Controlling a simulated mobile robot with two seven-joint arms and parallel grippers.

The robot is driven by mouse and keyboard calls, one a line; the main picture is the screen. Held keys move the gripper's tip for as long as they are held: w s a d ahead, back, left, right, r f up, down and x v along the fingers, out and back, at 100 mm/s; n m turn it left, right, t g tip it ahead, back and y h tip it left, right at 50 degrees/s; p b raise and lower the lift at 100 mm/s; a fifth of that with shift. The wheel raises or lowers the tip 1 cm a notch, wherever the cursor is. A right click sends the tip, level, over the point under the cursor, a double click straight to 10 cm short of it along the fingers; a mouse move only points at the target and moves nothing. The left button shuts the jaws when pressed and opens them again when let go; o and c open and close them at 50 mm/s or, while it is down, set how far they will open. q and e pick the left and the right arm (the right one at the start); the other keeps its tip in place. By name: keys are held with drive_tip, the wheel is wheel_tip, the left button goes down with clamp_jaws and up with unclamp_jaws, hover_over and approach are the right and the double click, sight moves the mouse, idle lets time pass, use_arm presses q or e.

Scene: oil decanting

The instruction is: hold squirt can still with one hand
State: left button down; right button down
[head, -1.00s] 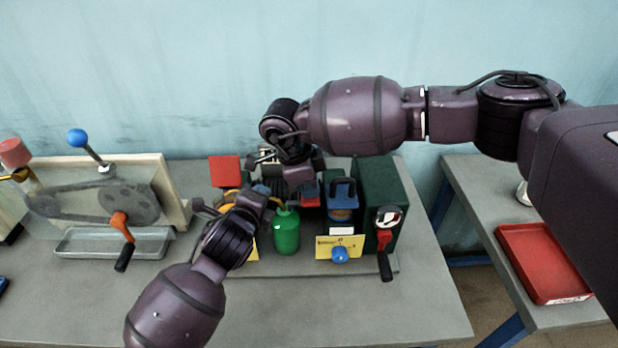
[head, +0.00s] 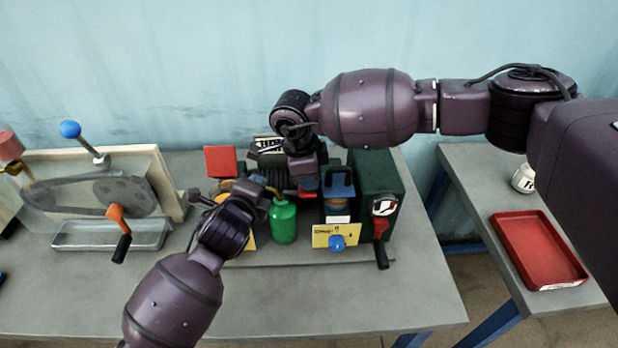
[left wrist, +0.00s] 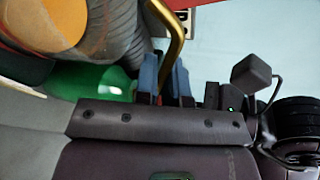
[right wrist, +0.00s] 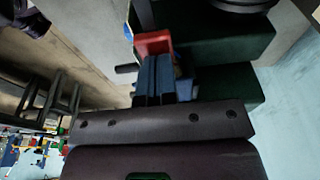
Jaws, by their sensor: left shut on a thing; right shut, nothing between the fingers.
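The squirt can is a green can (head: 283,222) standing upright on the bench in the middle of the head view. Its green body (left wrist: 105,82) and brass spout (left wrist: 175,45) also show in the left wrist view. My left gripper (head: 268,190) is at the can's top, its blue fingers (left wrist: 166,80) shut at the spout; the exact contact is partly hidden. My right gripper (head: 306,188) is behind and right of the can, apart from it. Its blue fingers (right wrist: 155,78) are shut and empty, close to a red part (right wrist: 153,44).
A yellow card (head: 322,236) and blue knob (head: 337,242) are in front. A belt machine (head: 100,190) stands left. A red tray (head: 540,250) lies on the side table. The front bench is clear.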

drive_tip(key=shift+r, duration=0.8)
drive_tip(key=shift+r, duration=0.2)
wheel_tip(320, 180, up, 13)
drive_tip(key=a, duration=0.2)
drive_tip(key=shift+a, duration=0.4)
drive_tip(key=c, duration=1.8)
unclamp_jaws()
drive_tip(key=shift+r, duration=0.1)
